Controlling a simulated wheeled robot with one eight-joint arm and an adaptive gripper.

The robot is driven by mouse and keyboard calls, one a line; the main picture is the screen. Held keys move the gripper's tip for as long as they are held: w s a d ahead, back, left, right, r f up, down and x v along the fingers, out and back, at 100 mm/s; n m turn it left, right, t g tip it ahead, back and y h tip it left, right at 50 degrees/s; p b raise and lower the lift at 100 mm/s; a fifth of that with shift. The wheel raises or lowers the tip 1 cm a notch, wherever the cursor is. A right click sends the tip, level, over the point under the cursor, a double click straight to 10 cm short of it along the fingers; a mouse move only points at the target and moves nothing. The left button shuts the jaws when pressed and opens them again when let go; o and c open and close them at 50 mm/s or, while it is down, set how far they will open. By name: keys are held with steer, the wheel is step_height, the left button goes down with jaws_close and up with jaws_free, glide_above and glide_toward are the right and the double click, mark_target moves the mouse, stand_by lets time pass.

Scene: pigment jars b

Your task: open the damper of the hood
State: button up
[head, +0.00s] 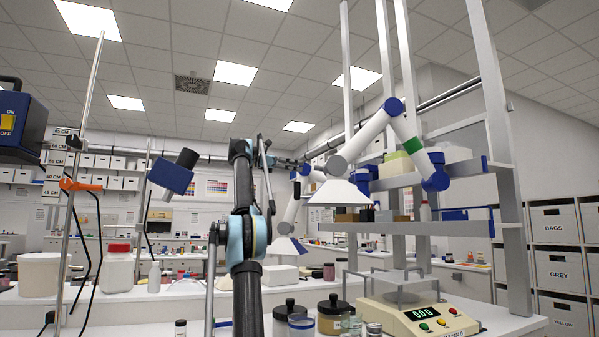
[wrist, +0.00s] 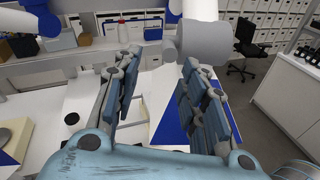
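A white extraction hood (head: 340,193) hangs on a jointed white arm with blue joints and a green band, right of centre in the head view. Its grey joint (head: 336,166) sits above the cone. I cannot make out the damper for certain. In the wrist view a grey cylinder (wrist: 207,43) with a short round stub (wrist: 170,48) stands just beyond my fingertips. My gripper (wrist: 158,65) is open, with nothing between its blue-padded fingers. In the head view my arm's end reaches toward the hood's left side, and the gripper there is small and partly lost against the background.
A second hood (head: 287,246) hangs lower behind. A scale (head: 420,318), dark-lidded jars (head: 333,312) and a red-lidded jar (head: 118,268) stand on the bench. A metal stand (head: 82,180) rises at left. Shelf posts (head: 497,130) stand at right.

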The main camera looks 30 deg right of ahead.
steer(key=shift+c, duration=0.3)
steer(key=shift+w+a, duration=0.1)
steer(key=shift+a, duration=0.05)
jaws_close()
steer(key=s+a+f+n+h, duration=0.2)
steer(key=a+f+n+h, duration=0.1)
steer(key=f+n, duration=0.25)
steer(key=x, duration=0.6)
steer(key=f+x, duration=0.1)
steer(key=x, duration=0.2)
steer(key=shift+w+d, duration=0.1)
steer(key=shift+d, duration=0.15)
